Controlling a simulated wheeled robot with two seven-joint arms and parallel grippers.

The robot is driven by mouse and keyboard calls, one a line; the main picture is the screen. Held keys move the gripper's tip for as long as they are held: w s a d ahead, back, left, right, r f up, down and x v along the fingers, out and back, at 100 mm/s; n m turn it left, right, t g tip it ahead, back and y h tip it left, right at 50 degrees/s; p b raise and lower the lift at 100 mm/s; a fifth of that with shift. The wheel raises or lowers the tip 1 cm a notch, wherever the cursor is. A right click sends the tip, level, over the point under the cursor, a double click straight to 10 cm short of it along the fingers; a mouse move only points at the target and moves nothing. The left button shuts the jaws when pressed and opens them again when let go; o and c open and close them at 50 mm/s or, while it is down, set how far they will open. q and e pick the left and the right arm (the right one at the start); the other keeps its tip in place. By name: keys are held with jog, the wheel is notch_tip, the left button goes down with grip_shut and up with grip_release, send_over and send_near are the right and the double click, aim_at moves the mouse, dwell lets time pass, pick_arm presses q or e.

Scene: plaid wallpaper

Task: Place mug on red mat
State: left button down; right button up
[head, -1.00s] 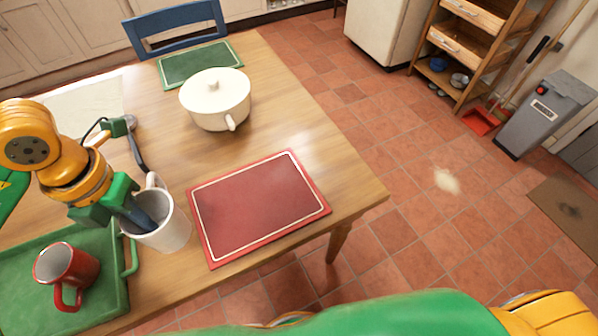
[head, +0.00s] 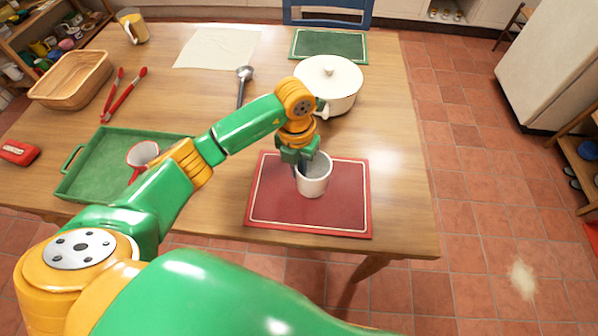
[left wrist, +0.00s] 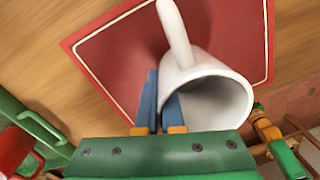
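The white mug (head: 316,184) is over the red mat (head: 300,219), near its middle, and looks roughly upright. I cannot tell whether its base touches the mat. My left gripper (head: 301,168) is at the mug's left rim, pointing down. In the left wrist view its blue fingers (left wrist: 160,108) close on the mug's wall, one inside and one outside. The white mug (left wrist: 192,66) and its handle lie against the red mat (left wrist: 125,55) in that view.
A white pot (head: 330,90) stands behind the mat, beside a green mat (head: 325,42). A ladle (head: 242,85), red tongs (head: 125,95) and a wooden basket (head: 72,80) lie further left.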

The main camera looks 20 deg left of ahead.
pick_arm(q)
jog(key=shift+f, duration=1)
jog(key=shift+f, duration=0.15)
jog(key=c, duration=1)
grip_release()
jog(key=shift+c, duration=0.2)
notch_tip(320, 180, up, 12)
jog(key=shift+a+r, duration=0.2)
jog(key=shift+a, duration=0.05)
